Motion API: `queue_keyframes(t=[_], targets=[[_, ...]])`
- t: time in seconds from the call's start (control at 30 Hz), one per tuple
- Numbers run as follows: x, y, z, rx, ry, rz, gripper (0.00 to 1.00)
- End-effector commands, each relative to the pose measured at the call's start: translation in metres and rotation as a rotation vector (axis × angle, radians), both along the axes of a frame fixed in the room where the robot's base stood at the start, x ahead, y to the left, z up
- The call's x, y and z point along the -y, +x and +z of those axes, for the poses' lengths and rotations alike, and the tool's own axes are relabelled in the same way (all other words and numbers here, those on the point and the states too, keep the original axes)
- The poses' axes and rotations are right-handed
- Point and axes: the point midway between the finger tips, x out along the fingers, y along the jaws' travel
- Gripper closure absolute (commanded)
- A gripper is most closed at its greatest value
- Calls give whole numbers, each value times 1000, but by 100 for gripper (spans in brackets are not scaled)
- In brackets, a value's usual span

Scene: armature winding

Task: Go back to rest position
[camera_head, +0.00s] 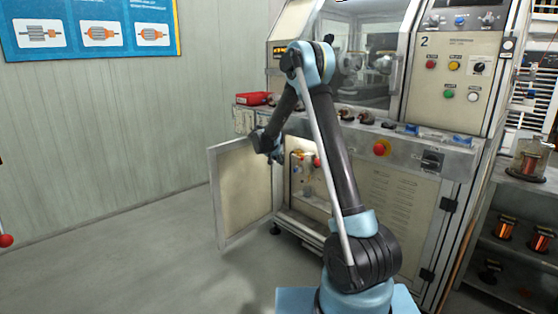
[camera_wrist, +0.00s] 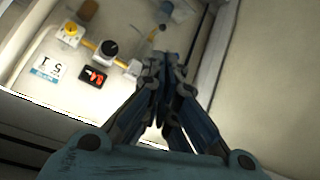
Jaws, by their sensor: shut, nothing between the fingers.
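My gripper (camera_wrist: 160,62) shows in the wrist view with its fingers brought together and nothing between them. In the head view my arm rises from its base and bends over to the left, and its end hangs in front of the machine's open lower cabinet. The fingertips are hard to make out there. In the wrist view the gripper points into the cabinet, near a black knob (camera_wrist: 109,48), a yellow knob (camera_wrist: 70,30) and a small red-lit display (camera_wrist: 93,76). I see no contact with them.
The cabinet door (camera_head: 240,195) stands open to the left of the arm. The winding machine (camera_head: 420,178) fills the centre right, with a red button (camera_head: 380,148) on its ledge. A shelf (camera_head: 510,187) with copper spools is at right. The floor (camera_head: 130,265) at left is clear.

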Motion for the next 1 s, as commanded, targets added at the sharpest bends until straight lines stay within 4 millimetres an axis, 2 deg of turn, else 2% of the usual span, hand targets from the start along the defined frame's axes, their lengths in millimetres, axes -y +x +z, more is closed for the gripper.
queue_keyframes(t=[0.03, 0.2, 0.37, 0.67, 0.87, 1.0], targets=[[1, -13, 10, -26, 1, 23, 100], [4, -51, 33, -114, 5, 106, 100], [5, -88, 52, -189, 8, 190, 100], [9, -169, 83, -318, 26, 369, 100], [22, -225, 98, -382, 45, 460, 100], [40, -262, 106, -414, 63, 490, 100]])
